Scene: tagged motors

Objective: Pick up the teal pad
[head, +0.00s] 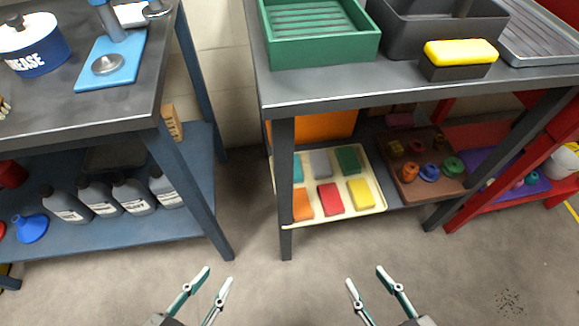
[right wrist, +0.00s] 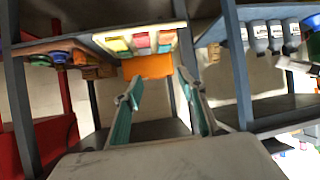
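The teal pad (head: 298,168) lies at the back left of a cream tray (head: 343,214) on the lower shelf of the middle bench. The bench's front leg hides part of the pad's left side. My left gripper (head: 219,276) and right gripper (head: 365,276) are both open and empty, low in the head view, in front of the bench and apart from the tray. In the right wrist view, my right gripper's fingers (right wrist: 158,88) are spread, with the tray (right wrist: 98,37) beyond them; I cannot clearly tell the teal pad there.
A grey pad (head: 320,163), green pad (head: 348,159), orange pad (head: 302,204), red pad (head: 329,197) and yellow pad (head: 360,192) share the tray. The bench leg (head: 284,190) stands before its left edge. A brown tray (head: 446,186) is at right. The floor in front is clear.

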